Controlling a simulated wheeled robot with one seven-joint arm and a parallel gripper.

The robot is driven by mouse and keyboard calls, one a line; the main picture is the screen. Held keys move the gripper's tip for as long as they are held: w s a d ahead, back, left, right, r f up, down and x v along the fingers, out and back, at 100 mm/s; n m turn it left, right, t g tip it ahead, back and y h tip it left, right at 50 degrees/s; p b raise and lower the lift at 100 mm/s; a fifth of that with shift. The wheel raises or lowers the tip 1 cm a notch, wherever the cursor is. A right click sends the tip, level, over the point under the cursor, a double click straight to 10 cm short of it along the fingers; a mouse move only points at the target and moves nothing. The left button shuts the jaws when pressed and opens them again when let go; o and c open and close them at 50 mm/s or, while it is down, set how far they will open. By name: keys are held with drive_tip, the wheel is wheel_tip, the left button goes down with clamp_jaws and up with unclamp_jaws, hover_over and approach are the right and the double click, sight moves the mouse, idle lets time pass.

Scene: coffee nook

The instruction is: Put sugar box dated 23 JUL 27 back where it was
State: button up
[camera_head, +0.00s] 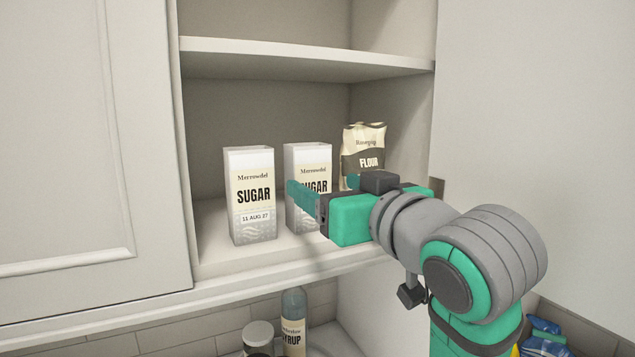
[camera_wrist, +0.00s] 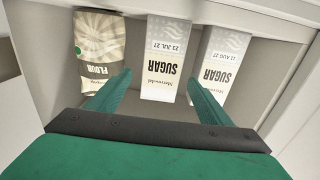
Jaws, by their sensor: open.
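The sugar box dated 23 JUL 27 (camera_wrist: 166,62) stands on the cupboard shelf, upside down in the wrist view. It is the middle package in the head view (camera_head: 307,160), where my gripper hides its date. My gripper (camera_head: 321,183) is open in front of this box. In the wrist view its fingers (camera_wrist: 158,82) appear on either side of the box, with nothing gripped. I cannot tell whether the tips touch it. The other sugar box (camera_head: 250,195), dated 11 AUG 27, stands to its left in the head view and also shows in the wrist view (camera_wrist: 222,58).
A flour bag (camera_head: 362,145) stands to the right of the middle box in the head view. An upper shelf (camera_head: 300,58) is above, and a closed cabinet door (camera_head: 70,150) is at left. A syrup bottle (camera_head: 293,320) and a jar (camera_head: 258,337) stand below.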

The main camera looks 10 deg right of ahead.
drive_tip(key=s, duration=0.3)
drive_tip(key=s+d, duration=0.1)
drive_tip(key=s, duration=0.1)
drive_tip(key=shift+s, duration=0.1)
idle(0.3)
